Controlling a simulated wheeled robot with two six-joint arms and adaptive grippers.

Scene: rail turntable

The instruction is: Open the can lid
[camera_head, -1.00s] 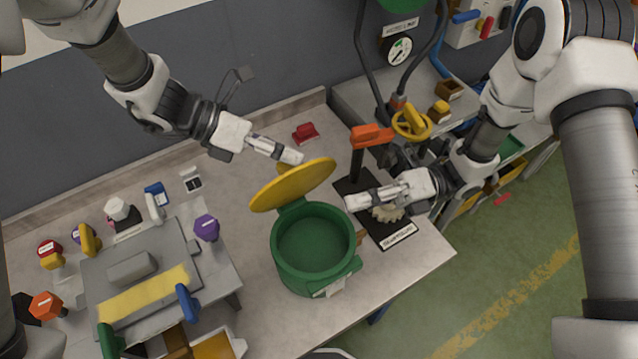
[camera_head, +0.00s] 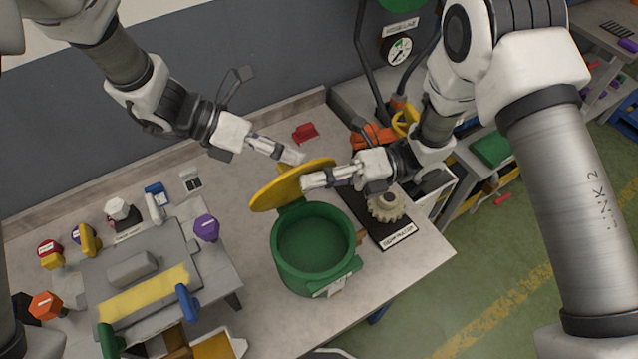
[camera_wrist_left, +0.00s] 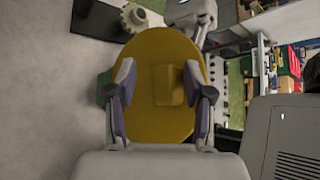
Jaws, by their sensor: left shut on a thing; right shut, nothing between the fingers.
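The green can (camera_head: 313,245) stands on the table with its inside showing. Its yellow lid (camera_head: 275,188) is tilted up on the hinge at the can's back edge. My left gripper (camera_head: 298,157) is at the upper back side of the lid. In the left wrist view the lid (camera_wrist_left: 165,115) fills the middle, with a raised yellow block (camera_wrist_left: 168,86) between my left fingers.
A gear (camera_head: 387,207) sits on a black base (camera_head: 397,238) right of the can. A grey panel device (camera_head: 140,280) with coloured knobs stands at the left. A red piece (camera_head: 305,132) lies behind the lid. Table in front of the can is bare.

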